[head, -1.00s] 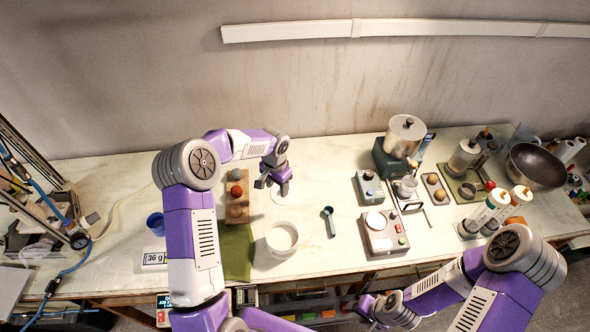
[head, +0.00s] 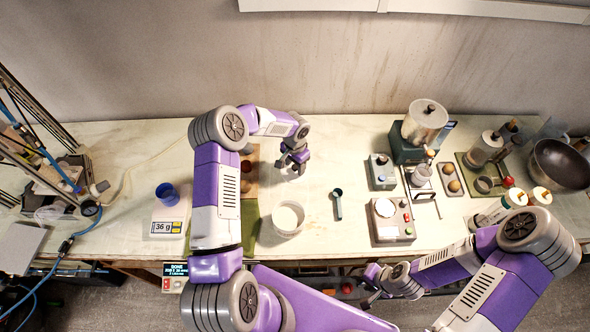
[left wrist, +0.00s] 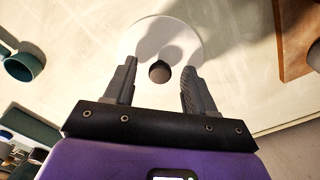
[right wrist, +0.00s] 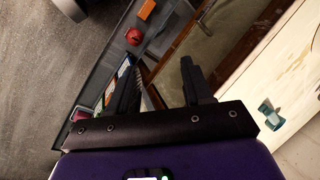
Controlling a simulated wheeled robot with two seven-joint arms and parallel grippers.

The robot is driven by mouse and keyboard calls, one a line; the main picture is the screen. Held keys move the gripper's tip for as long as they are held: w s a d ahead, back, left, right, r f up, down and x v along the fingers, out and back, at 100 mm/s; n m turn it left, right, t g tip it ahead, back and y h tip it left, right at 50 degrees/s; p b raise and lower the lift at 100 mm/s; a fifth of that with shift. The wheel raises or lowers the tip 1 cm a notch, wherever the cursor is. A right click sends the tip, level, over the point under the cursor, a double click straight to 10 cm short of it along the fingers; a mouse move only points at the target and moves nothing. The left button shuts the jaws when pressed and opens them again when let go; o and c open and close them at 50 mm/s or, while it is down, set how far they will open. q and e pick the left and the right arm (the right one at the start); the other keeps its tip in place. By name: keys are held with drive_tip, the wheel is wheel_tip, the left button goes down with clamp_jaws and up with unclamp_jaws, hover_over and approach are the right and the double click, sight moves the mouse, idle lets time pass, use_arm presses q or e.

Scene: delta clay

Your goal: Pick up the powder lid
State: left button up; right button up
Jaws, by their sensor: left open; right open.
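The powder lid is a pale round disc with a dark knob. In the left wrist view the lid (left wrist: 160,35) lies flat on the bench, with its knob (left wrist: 159,72) between the two fingertips. My left gripper (left wrist: 159,68) is open, pointing down over the lid; I cannot tell the exact height of its fingers. In the head view my left gripper (head: 294,160) partly hides the lid (head: 291,174). The white tub of powder (head: 288,218) stands just in front of the lid. My right gripper (head: 370,290) is open and empty, low at the bench's front edge.
A teal scoop (head: 338,203) lies right of the tub. A wooden board (left wrist: 298,38) and green cloth (head: 244,226) are left of the lid. Several devices, including a grey box (head: 393,222), stand right.

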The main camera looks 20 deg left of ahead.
use_arm(q)
clamp_jaws()
drive_tip(key=shift+r, duration=0.1)
